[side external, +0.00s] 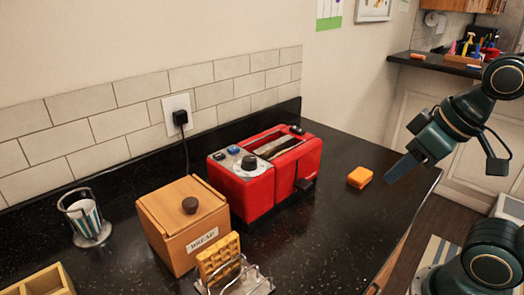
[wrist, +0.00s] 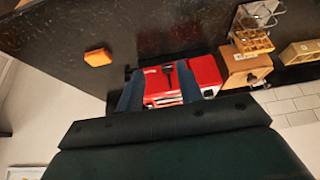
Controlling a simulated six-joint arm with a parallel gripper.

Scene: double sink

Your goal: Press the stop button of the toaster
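The buttons are not clear in that view.
An orange sponge (side external: 360,177) lies on the counter between the toaster and my gripper. A power cord (side external: 184,145) runs up to the wall socket.

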